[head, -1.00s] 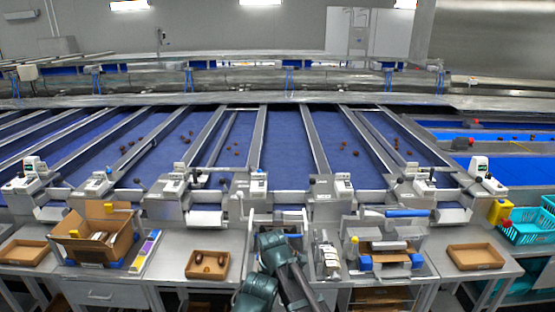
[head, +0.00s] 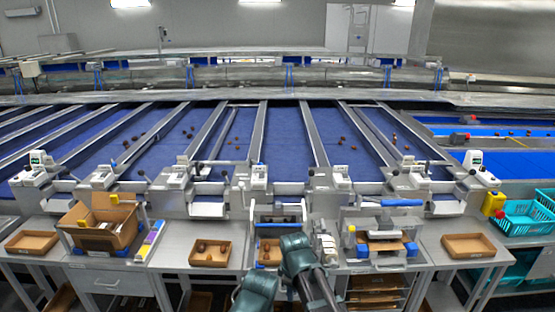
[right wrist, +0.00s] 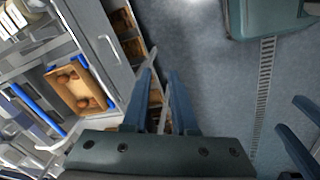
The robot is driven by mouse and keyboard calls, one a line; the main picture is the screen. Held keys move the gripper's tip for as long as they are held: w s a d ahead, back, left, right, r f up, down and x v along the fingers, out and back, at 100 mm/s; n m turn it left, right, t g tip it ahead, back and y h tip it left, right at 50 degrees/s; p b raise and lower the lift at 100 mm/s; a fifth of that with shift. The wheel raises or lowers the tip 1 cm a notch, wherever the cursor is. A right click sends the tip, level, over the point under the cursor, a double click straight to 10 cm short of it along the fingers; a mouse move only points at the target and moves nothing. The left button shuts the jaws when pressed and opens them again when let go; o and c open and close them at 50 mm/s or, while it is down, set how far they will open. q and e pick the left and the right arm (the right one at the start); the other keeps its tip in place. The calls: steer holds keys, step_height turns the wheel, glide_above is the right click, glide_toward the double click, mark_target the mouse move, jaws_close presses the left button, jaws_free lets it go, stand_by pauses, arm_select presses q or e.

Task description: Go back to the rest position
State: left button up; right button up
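My right gripper (right wrist: 161,82) shows in the right wrist view with two blue fingers a little apart and nothing between them. It hangs over the grey floor, clear of the bench. My left gripper (right wrist: 300,128) shows at the right edge of that view, partly cut off, with its blue fingers apart and empty. In the head view my green and dark arm parts stand at the bottom middle, in front of the bench, and the fingers cannot be made out there. A cardboard tray with several dates (head: 194,258) sits on the bench left of my arms.
A second tray with dates (head: 259,262) stands partly behind my arm; a tray of brown dates also shows in the right wrist view (right wrist: 58,84). An empty tray (head: 483,254) and turquoise baskets (head: 530,228) are at right. An open carton (head: 118,241) is at left. Blue belts run behind.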

steer(key=s+d+m+g, duration=0.1)
steer(key=s+d+m, duration=0.9)
steer(key=d+m, duration=0.3)
steer(key=s+a+f+n+g+h+b, duration=0.1)
steer(key=s+a+f+n+b, duration=0.2)
steer(key=a+f+b, duration=0.7)
steer(key=s+a, duration=0.1)
steer(key=s, duration=0.1)
steer(key=shift+s+a+n, duration=0.2)
steer(key=shift+s+n, duration=0.1)
steer(key=shift+s, duration=0.1)
